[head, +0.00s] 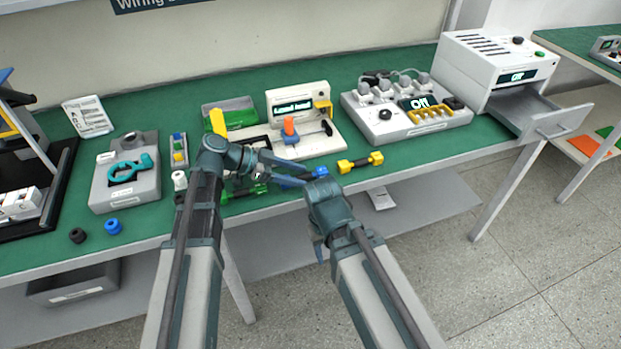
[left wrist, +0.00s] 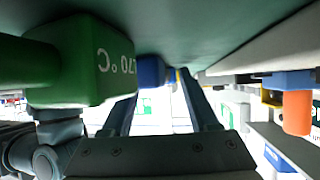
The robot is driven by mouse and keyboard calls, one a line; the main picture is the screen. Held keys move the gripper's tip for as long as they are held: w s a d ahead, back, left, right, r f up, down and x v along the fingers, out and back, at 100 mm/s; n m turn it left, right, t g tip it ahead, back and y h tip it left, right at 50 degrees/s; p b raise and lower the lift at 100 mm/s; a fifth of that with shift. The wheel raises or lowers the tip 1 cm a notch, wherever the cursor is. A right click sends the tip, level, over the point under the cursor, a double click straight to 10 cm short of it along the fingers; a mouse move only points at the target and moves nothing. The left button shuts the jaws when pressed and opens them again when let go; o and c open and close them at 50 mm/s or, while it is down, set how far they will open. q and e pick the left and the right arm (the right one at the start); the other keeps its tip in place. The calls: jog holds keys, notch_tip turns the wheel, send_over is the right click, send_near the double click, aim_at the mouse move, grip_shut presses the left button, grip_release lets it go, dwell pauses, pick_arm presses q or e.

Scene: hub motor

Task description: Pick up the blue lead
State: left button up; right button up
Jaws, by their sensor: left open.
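The blue lead (head: 320,171) lies on the green bench mat near the front edge, just left of a yellow lead (head: 360,162). The arm hides part of it. My left gripper (head: 302,175) reaches in low from the left, its open jaws at the blue lead. In the left wrist view, a blue end (left wrist: 152,70) shows between the far ends of the two fingers (left wrist: 162,95); contact cannot be told. My right gripper (head: 318,248) hangs down in front of the bench edge, apart from the lead; its jaws are not clear.
A green piece (head: 245,190) lies close to the left gripper; a green block (left wrist: 85,65) looms beside it in the wrist view. A white fixture with an orange part (head: 290,130) stands behind. A grey-white test unit (head: 405,112) stands behind right, beside an open drawer (head: 540,118).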

pick_arm(q)
grip_shut()
jog(key=shift+r, duration=0.15)
